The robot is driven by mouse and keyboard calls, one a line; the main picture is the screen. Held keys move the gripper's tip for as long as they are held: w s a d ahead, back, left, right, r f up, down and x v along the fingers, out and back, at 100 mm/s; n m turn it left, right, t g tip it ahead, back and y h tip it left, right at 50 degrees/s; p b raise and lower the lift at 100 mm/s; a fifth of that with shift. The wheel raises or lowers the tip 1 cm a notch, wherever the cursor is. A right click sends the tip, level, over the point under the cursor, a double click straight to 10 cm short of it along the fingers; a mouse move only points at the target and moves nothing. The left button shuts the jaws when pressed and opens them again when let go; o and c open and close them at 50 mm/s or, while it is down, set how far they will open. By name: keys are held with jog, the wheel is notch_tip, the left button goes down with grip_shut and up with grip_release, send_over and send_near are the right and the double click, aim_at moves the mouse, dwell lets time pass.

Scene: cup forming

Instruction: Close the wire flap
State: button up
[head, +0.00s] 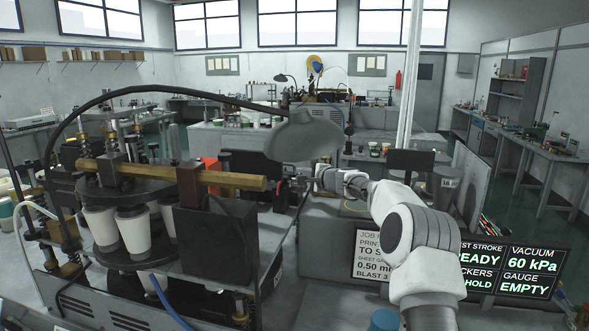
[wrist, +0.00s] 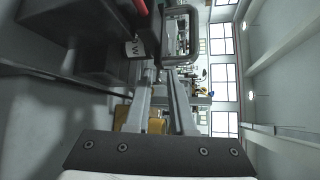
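A grey bent-wire loop (wrist: 183,36) shows in the wrist view, beside a dark box with a white tag; it looks like the wire flap, but I cannot be sure. It stands just beyond my fingertips, and I cannot tell whether they touch it. In the wrist view my gripper (wrist: 160,78) has its two fingers apart, with nothing clearly held between them. In the head view my gripper (head: 296,185) is small and dark, beside the black box (head: 248,165) of the machine. The flap cannot be made out clearly there.
The cup machine with white cups (head: 134,232) and a brass bar (head: 225,180) fills the left. A grey lamp shade (head: 305,137) hangs above my gripper. A status screen (head: 512,268) and a job sign (head: 372,254) stand near my arm. A blue-topped item (head: 384,320) is at the front.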

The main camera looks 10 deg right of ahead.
jog(key=shift+p+x, duration=0.6)
jog(key=shift+x, duration=0.4)
jog(key=shift+p+x, duration=0.85)
jog(key=shift+w+a+f+p, duration=0.1)
jog(key=shift+w+a+p, duration=0.1)
jog(key=shift+w+p, duration=0.25)
grip_shut()
